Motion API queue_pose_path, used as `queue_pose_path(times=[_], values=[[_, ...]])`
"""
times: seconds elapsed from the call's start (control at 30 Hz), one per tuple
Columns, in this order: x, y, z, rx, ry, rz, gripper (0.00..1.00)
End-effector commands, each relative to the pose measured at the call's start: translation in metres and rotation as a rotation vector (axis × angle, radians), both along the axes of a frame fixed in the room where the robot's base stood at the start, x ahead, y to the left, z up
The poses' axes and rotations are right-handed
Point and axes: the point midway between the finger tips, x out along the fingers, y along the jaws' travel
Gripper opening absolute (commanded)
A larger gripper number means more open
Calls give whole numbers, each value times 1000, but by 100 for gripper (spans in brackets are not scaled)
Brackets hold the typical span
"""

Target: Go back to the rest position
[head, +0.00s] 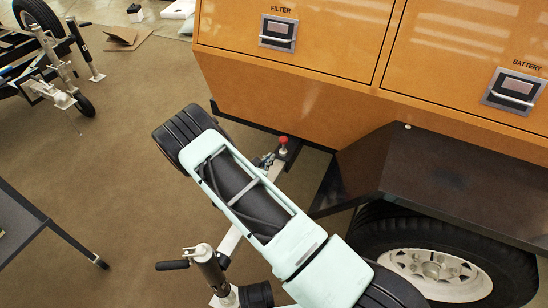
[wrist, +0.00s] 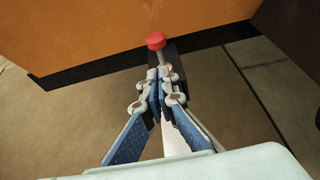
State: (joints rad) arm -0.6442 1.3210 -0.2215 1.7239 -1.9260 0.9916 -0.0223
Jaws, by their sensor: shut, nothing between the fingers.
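My gripper (wrist: 158,80) is shut and empty in the wrist view, its blue-and-white fingers together. Just beyond its tips in the picture is a red knob (wrist: 156,41) on a short post beside the orange cabinet's lower edge. In the head view the red knob (head: 283,141) stands under the cabinet's front, and my gripper (head: 266,159) is partly hidden behind my pale green arm. I cannot tell whether the fingertips touch the post.
The orange light tower cabinet (head: 260,110) has FILTER and BATTERY doors, both shut. A black fender (head: 360,165) and a wheel (head: 440,265) are at right. A jack stand (head: 213,270) is below my arm. A dark table (head: 20,215) is at left. Floor between is clear.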

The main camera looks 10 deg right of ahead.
Motion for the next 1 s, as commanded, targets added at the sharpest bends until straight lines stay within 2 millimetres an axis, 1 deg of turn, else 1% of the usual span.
queue_pose_path(times=[0.2,0.67,0.73,0.77,0.87,0.97,1.0], values=[[-2,4,3,0,1,-2,0],[-3,4,2,1,2,-2,0],[-1,5,5,3,-2,-5,0],[0,5,8,8,-8,-8,0],[11,6,33,46,-50,-37,0],[28,5,80,124,-130,-96,0],[35,5,104,165,-169,-125,0]])
